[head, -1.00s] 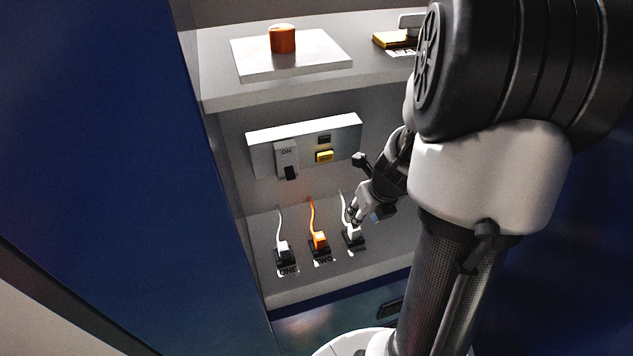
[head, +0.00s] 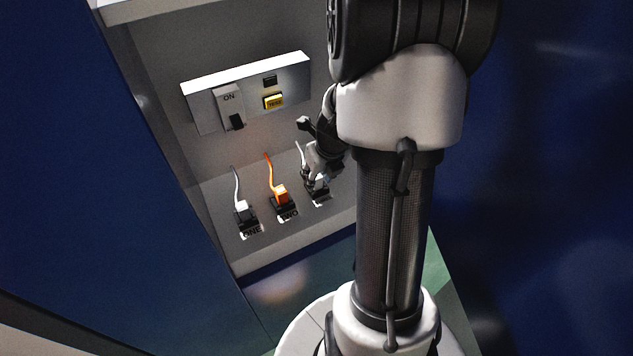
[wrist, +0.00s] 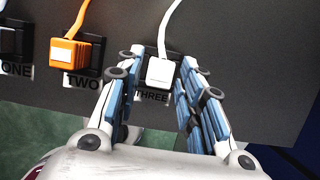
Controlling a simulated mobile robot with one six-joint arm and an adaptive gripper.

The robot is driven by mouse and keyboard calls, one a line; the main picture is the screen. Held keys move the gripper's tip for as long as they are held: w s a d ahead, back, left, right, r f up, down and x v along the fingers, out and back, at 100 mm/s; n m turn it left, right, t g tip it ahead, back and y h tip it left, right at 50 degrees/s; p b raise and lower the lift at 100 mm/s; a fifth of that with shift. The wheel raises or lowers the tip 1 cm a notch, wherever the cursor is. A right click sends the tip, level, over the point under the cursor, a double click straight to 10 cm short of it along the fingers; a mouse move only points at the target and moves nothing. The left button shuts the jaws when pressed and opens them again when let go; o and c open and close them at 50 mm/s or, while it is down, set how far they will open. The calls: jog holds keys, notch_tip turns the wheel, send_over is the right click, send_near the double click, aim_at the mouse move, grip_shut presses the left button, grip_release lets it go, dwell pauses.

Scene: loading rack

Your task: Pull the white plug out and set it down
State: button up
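A white plug with a white cord sits in the black socket marked THREE; it shows in the wrist view (wrist: 160,72). My gripper (wrist: 158,63) is open, with one blue-padded finger on each side of this plug. Gaps show between the fingers and the plug, so it is not gripped. In the head view my gripper (head: 318,168) is over the third socket and hides most of that plug. Another white plug (head: 243,210) sits in the socket marked ONE, and its edge shows at the left of the wrist view.
An orange plug (head: 279,193) sits in socket TWO, close to the left of my gripper. A white panel (head: 203,108) with an ON switch (head: 229,105) and a yellow button (head: 273,102) is on the wall behind. The shelf's front edge lies just before the sockets.

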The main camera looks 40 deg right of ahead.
grip_shut()
dwell(1.1)
jog(key=shift+r, duration=0.2)
jog(key=shift+r+p, duration=2.85)
jog(key=shift+p, duration=0.7)
